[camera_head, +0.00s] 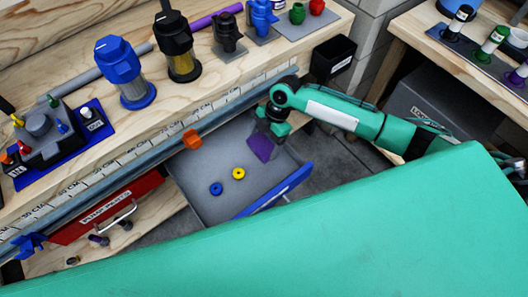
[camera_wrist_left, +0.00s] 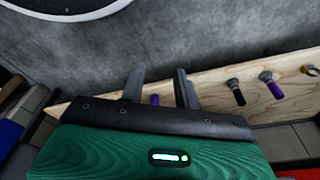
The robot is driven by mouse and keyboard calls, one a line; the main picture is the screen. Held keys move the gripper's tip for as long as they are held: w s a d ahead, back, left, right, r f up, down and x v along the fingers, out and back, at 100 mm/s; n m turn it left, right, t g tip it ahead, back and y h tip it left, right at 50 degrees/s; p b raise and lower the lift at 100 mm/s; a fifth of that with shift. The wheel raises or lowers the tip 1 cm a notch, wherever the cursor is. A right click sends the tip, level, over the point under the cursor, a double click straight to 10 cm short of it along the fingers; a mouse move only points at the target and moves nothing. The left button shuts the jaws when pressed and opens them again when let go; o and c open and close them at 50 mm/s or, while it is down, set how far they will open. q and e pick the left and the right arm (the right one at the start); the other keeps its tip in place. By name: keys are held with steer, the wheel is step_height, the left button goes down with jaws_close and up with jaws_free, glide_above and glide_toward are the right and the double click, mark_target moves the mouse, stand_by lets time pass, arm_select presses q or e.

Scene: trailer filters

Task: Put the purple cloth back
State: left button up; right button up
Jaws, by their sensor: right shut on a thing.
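The purple cloth (camera_head: 261,147) hangs below my right gripper (camera_head: 268,136), which is shut on it. Both are over the right part of an open grey drawer (camera_head: 208,202) with a blue front (camera_head: 277,190). I cannot tell whether the cloth touches the drawer floor. My left gripper (camera_wrist_left: 160,88) shows only in the left wrist view, with its two fingers apart and nothing between them.
A blue ring (camera_head: 216,189) and a yellow ring (camera_head: 238,173) lie in the drawer. A red drawer (camera_head: 107,207) is to the left. A black bin (camera_head: 333,58) hangs right of the bench.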

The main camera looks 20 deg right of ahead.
mark_target(264, 152)
step_height(264, 152, down, 7)
steer(key=shift+f+b, duration=0.15)
steer(key=shift+b, duration=0.15)
steer(key=shift+f, duration=0.1)
steer(key=o, duration=0.7)
steer(key=shift+f, duration=0.1)
arm_select(q)
steer(key=shift+s+r, duration=0.2)
steer(key=shift+r, duration=0.7)
arm_select(e)
steer(key=shift+r, duration=0.25)
arm_select(q)
steer(key=shift+w+f, duration=0.15)
steer(key=shift+f, duration=0.6)
arm_select(e)
steer(key=v, duration=1.1)
steer(key=shift+r, duration=0.4)
